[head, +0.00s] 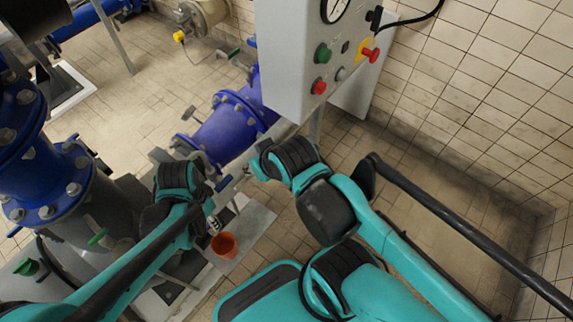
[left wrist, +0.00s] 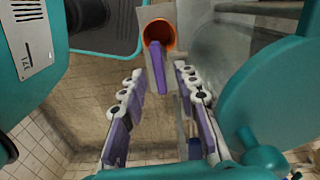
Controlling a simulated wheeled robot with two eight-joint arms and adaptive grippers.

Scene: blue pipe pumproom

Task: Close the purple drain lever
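The purple lever (left wrist: 158,68) shows in the left wrist view as a narrow bar in front of the orange bucket (left wrist: 160,35). My left gripper (left wrist: 162,88) is open, with its purple-padded fingers spread to the left and right of the lever's lower end. A gap shows on both sides, and I see no contact. In the head view the left gripper (head: 220,213) is partly hidden by its own arm, just above the orange bucket (head: 224,245). I cannot make out the lever there. My right arm ends near the blue pipe, and its fingers are not clear.
A grey control box (head: 318,60) with coloured buttons overhangs the middle. A blue flanged pipe (head: 225,130) lies behind the grippers. A large blue pipe (head: 25,150) stands at the left. Tiled floor is open at the upper left.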

